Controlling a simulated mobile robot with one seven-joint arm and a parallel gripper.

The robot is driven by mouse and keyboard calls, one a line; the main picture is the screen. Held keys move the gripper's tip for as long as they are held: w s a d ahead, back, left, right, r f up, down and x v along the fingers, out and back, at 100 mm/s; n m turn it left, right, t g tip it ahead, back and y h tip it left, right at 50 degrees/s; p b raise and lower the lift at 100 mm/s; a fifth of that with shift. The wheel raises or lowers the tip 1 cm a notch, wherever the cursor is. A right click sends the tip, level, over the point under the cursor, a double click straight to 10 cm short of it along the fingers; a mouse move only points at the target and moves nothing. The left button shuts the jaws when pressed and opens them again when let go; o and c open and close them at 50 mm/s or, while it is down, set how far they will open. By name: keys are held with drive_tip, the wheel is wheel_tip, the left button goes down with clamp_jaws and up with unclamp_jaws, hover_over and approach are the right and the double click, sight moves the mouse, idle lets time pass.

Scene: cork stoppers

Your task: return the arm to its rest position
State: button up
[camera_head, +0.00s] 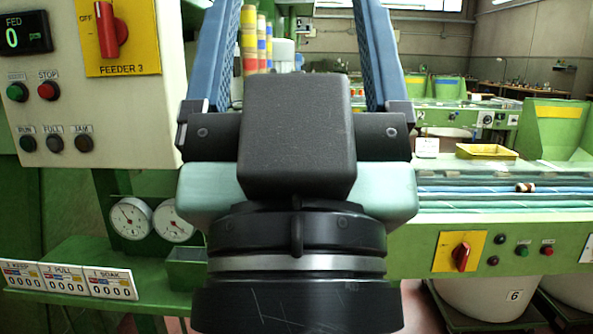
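My gripper (296,30) fills the middle of the head view, pointing away from me and upward. Its dark body and pale green housing stand close to the camera. Two blue fingers rise from it, wide apart, and their tips run up to or past the top edge. I see nothing held between them. The gripper body hides much of the machine behind it. A small brown and dark piece, perhaps a cork stopper (525,187), lies on the blue-striped belt (450,193) to the right of my gripper.
A control panel (140,100) with a red FEEDER 3 switch stands close on the left, above gauges (131,218) and counter cards (66,278). A yellow tray (487,152) sits behind the belt. Right, below, are a switch panel (458,251) and white bin 6 (485,298).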

wheel_tip(320, 180, up, 29)
drive_tip(key=p, duration=2.6)
drive_tip(key=shift+p, duration=0.4)
drive_tip(key=shift+f, duration=0.25)
